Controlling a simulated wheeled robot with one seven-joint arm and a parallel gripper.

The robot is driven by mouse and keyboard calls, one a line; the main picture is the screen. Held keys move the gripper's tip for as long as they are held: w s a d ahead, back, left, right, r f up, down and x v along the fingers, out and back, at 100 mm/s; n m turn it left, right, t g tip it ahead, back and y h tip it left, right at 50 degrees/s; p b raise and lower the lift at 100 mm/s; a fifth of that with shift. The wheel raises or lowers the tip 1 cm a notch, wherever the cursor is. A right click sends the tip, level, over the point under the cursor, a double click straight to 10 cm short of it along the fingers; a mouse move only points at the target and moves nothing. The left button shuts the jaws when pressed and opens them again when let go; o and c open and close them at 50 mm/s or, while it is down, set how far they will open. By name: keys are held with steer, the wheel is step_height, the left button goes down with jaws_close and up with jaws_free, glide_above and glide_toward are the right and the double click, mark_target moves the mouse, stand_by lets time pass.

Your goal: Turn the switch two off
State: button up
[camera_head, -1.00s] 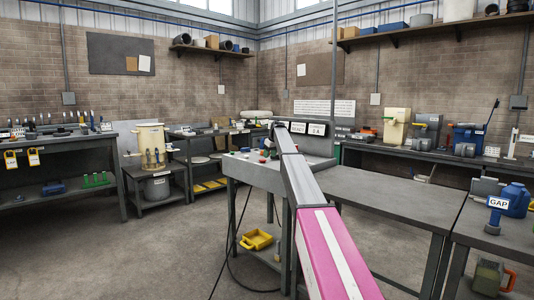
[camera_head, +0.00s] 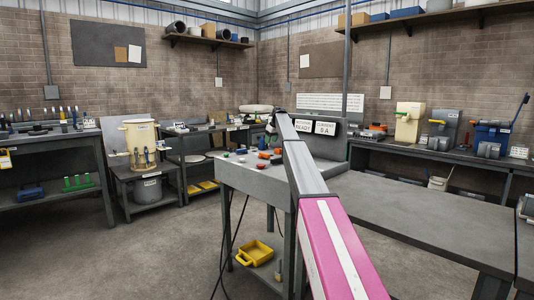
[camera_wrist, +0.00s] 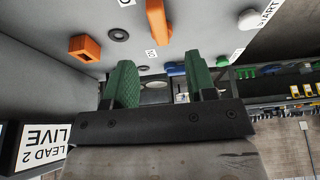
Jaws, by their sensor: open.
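The grey control console (camera_head: 245,174) stands ahead with small coloured controls on its top. Orange switch handles show there (camera_head: 276,159). In the wrist view I see a blocky orange handle (camera_wrist: 84,46) and a longer orange handle (camera_wrist: 157,24) on the grey panel. I cannot read which is switch two. A display reading "LEAD 2 LIVE" (camera_wrist: 38,148) is at the lower left, upside down. My gripper (camera_wrist: 163,76) is open, with green finger pads apart and nothing held between them. It is near the panel, apart from both handles. In the head view my arm hides part of the console.
Displays reading "READY" (camera_head: 303,125) and "0 A" (camera_head: 325,128) stand at the console's back. A bare grey bench (camera_head: 430,210) adjoins on the right. A yellow tray (camera_head: 254,253) is under the console. A "START" label (camera_wrist: 269,14) is by a round grey control (camera_wrist: 249,19). The floor at left is clear.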

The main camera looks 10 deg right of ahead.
mark_target(264, 156)
steer(key=x, duration=1.1)
steer(key=shift+w+d, duration=0.15)
steer(key=shift+w, duration=0.1)
jaws_close()
